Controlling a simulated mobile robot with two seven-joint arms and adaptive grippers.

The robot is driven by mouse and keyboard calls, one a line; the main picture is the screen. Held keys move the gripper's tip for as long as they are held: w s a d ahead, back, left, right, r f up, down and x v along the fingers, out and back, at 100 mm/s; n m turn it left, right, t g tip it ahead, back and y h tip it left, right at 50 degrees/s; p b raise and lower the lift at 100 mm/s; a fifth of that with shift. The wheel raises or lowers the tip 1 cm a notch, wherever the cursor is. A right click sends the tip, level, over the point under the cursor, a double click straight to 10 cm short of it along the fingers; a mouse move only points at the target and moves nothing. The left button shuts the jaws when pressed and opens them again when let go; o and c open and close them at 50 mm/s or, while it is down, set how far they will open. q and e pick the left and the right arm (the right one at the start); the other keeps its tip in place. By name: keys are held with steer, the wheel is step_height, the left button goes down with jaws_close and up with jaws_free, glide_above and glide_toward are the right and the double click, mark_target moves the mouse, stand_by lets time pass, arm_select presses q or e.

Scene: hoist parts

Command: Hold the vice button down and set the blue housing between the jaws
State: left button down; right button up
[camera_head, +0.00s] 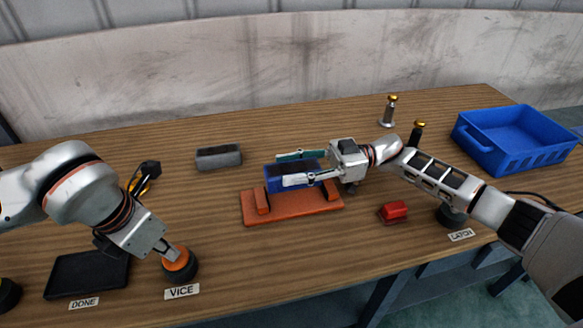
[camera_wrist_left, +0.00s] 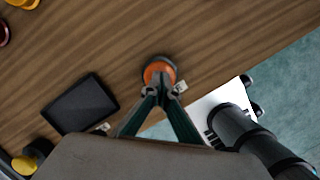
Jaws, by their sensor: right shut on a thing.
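The orange vice (camera_head: 290,213) lies mid-table, one jaw (camera_head: 262,203) on its left and one (camera_head: 332,190) on its right. My right gripper (camera_head: 300,168) is shut on the blue housing (camera_head: 277,184), with one finger along each long side. The housing is over the vice between the jaws; whether it rests on the base is hard to tell. The orange VICE button (camera_head: 180,264) is at the front left. My left gripper (camera_head: 171,252) looks shut, its fingertips at the button's top. In the left wrist view the fingertips (camera_wrist_left: 162,90) meet over the button (camera_wrist_left: 160,68).
A grey block (camera_head: 218,157) lies behind the vice. A red part (camera_head: 393,211) and the LATCH button (camera_head: 450,216) are to the right. A blue crate (camera_head: 490,160) stands at the far right. A black DONE tray (camera_head: 85,278) is at the front left.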

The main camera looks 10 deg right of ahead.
arm_select(q)
steer(key=shift+f, duration=0.1)
arm_select(e)
steer(key=shift+d+f, duration=0.15)
steer(key=shift+f, duration=0.45)
